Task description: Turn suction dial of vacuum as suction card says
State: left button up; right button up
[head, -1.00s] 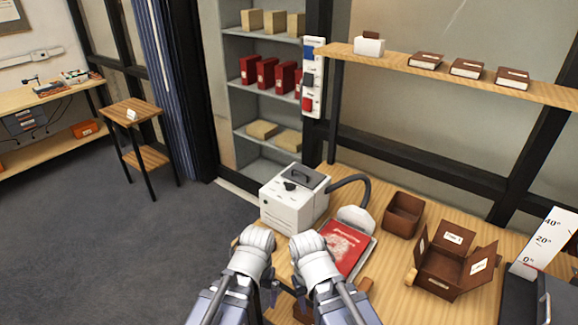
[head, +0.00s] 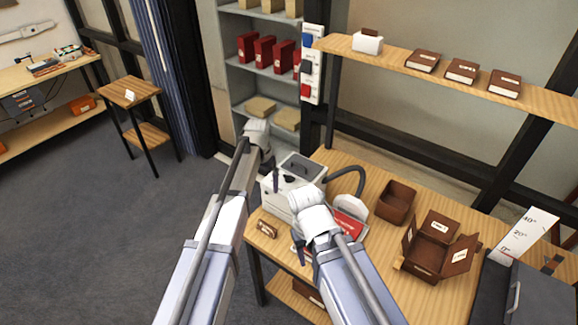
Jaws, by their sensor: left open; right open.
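The vacuum (head: 282,202) is a white box with a dark hose, at the back left of the wooden bench. Its black suction dial (head: 290,179) shows on the sloped top face; its setting is too small to read. My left gripper (head: 274,178) is open, over the left side of the vacuum and close to the dial; I cannot tell whether they touch. My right gripper (head: 301,252) is open, low in front of the vacuum, partly hidden by its wrist. A small brown block with a pale label (head: 267,229) stands at the bench's left edge; I cannot tell whether it is the suction card.
An open brown box (head: 396,202) and a flapped box (head: 432,250) stand to the right. A shelf (head: 440,80) with books runs above the bench. A side table (head: 130,92) with a white card stands at left.

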aim_at(289, 176)
pick_arm(q)
jog(key=w+d+m, duration=0.1)
jog(key=w+d, duration=0.1)
jog(key=w, duration=0.2)
jog(key=w+d, duration=0.3)
jog(key=w, duration=0.1)
jog(key=w+d+m, duration=0.1)
jog(key=w+d, duration=0.2)
jog(key=w, duration=0.1)
jog(key=shift+w+m, duration=0.25)
jog(key=shift+m, duration=0.05)
jog(key=shift+w+d, duration=0.2)
jog(key=shift+d, duration=0.1)
jog(key=shift+s+f, duration=0.1)
jog(key=shift+f, duration=0.05)
notch_tip(289, 176, down, 8)
jog(key=b, duration=0.8)
jog(key=shift+r, duration=0.2)
jog(key=c, duration=1.4)
